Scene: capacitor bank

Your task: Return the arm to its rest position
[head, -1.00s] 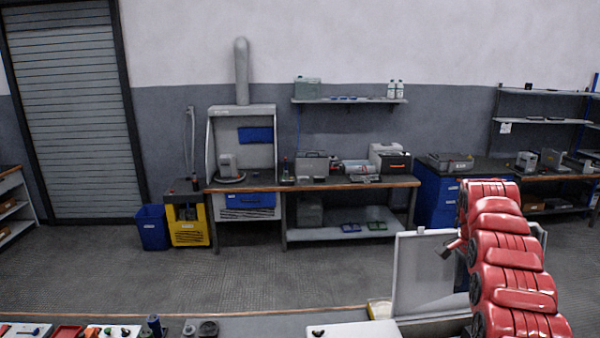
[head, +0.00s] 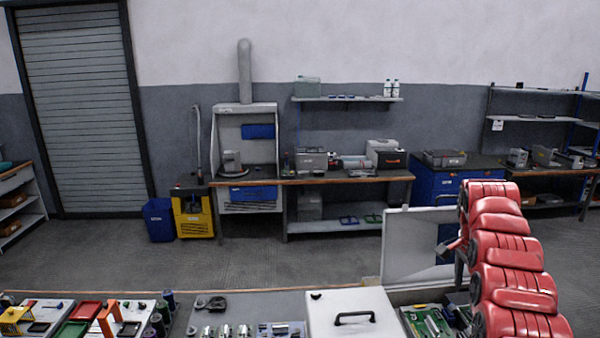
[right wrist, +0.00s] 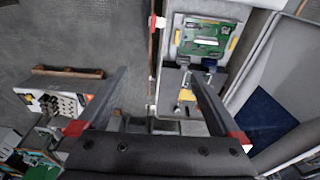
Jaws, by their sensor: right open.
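My right arm (head: 510,262) is the red segmented one at the right of the head view. My right gripper (head: 455,247) shows only as a small dark part at the arm's left side, before a pale raised panel. In the right wrist view the gripper (right wrist: 157,72) has its two dark fingers spread wide apart, with nothing between them. Beyond the fingers a green circuit board (right wrist: 207,37) lies in an open grey case. The board also shows in the head view (head: 428,322), below the panel. My left arm and gripper are not in view.
A pale raised panel (head: 412,236) stands close to the right arm. A white lidded box (head: 352,312) with a black handle is left of it. Trays and small parts cover the near bench. Floor (head: 270,262) lies clear between this bench and the back workbench (head: 345,178).

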